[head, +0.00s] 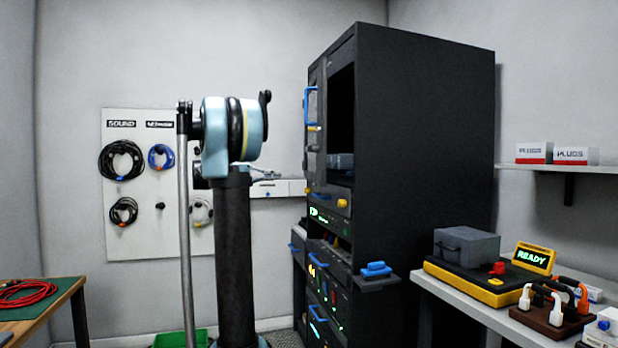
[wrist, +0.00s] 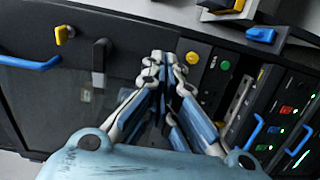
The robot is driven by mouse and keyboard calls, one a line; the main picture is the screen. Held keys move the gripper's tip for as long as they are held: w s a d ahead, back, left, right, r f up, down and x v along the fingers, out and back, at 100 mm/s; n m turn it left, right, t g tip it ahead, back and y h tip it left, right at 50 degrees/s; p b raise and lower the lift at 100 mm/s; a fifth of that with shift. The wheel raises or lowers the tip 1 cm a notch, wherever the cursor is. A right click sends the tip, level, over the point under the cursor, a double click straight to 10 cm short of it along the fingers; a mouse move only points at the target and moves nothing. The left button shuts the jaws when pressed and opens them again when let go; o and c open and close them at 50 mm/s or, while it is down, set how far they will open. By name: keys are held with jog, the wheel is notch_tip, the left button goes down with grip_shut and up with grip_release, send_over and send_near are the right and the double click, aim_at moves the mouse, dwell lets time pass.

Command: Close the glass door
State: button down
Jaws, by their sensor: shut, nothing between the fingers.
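The glass door, a dark panel with a blue handle (head: 310,105), is on the upper front of the tall black cabinet (head: 425,130) in the head view. I see it very obliquely beside a dark opening, and cannot tell how far it stands open. In the wrist view a dark panel (wrist: 45,105) with a blue handle (wrist: 30,65), a yellow knob (wrist: 64,33) and a black grip (wrist: 99,55) fills the left; it looks like this door. My gripper (wrist: 163,58) is shut and empty, its tips in front of this panel's right part. Whether it touches is unclear.
Control panels with a green button (wrist: 225,65) and lit units (wrist: 290,120) lie right of my gripper. A bench with a READY device (head: 534,258) stands right, a green-topped table (head: 45,300) left.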

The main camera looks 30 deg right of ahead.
send_near(320, 173)
jog(key=x, duration=0.6)
jog(key=shift+s+d+f, duration=0.15)
jog(key=shift+s+d, duration=0.1)
jog(key=shift+s, duration=0.05)
dwell(0.3)
